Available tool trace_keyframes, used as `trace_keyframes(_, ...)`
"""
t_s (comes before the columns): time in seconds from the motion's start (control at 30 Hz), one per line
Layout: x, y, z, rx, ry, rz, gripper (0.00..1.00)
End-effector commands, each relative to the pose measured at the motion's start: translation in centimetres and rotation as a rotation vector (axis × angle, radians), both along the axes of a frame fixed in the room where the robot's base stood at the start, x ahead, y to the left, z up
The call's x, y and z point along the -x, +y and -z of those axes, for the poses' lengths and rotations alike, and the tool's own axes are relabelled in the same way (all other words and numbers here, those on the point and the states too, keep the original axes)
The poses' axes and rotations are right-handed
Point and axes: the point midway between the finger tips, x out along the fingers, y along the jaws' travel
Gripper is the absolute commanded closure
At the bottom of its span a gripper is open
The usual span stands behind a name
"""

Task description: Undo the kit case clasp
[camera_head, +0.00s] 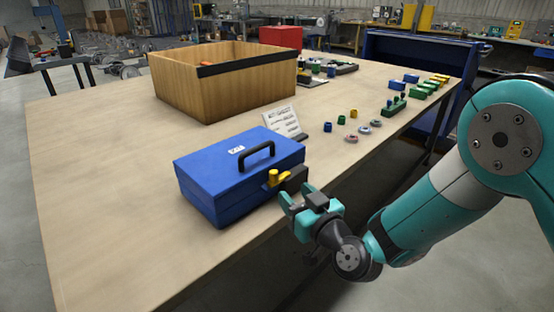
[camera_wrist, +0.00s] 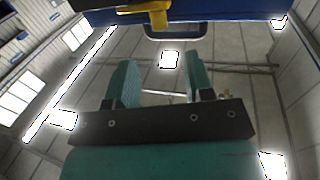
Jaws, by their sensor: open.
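The blue kit case (camera_head: 225,185) stands closed on the near part of the wooden table, with a black handle (camera_head: 257,153) on its lid. Its yellow clasp (camera_head: 273,178) is on the side facing my arm. My gripper (camera_head: 297,194) is just right of and below the clasp, with a dark block between them in the head view. In the wrist view, my gripper's teal fingers (camera_wrist: 161,75) are spread with nothing between them. There the clasp (camera_wrist: 145,8) shows at the top edge, beyond the fingertips and apart from them. Whether the clasp is latched is unclear.
A small white sign (camera_head: 284,121) stands just behind the case. A large wooden bin (camera_head: 225,90) is farther back. Small coloured parts and a green block (camera_head: 395,106) lie along the right edge. The table's left and front areas are bare.

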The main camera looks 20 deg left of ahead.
Motion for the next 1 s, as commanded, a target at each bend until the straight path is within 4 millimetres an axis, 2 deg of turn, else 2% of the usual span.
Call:
trace_keyframes(0.03, -0.4, 0.8, -0.7, 0.001, -0.002, -0.005, 0.52)
trace_keyframes(0.17, -1.7, 2.4, -0.8, -0.001, -0.003, -0.003, 0.52)
trace_keyframes(0.5, -4.6, 6.2, 0.0, -0.001, -0.001, -0.003, 0.52)
trace_keyframes(0.9, -5.1, 6.7, 0.0, -0.001, 0.001, 0.0, 0.52)
trace_keyframes(0.93, -5.1, 6.7, 0.0, -0.001, 0.001, 0.0, 0.54)
trace_keyframes(1.0, -5.1, 6.7, 0.0, -0.001, 0.001, 0.0, 0.7)
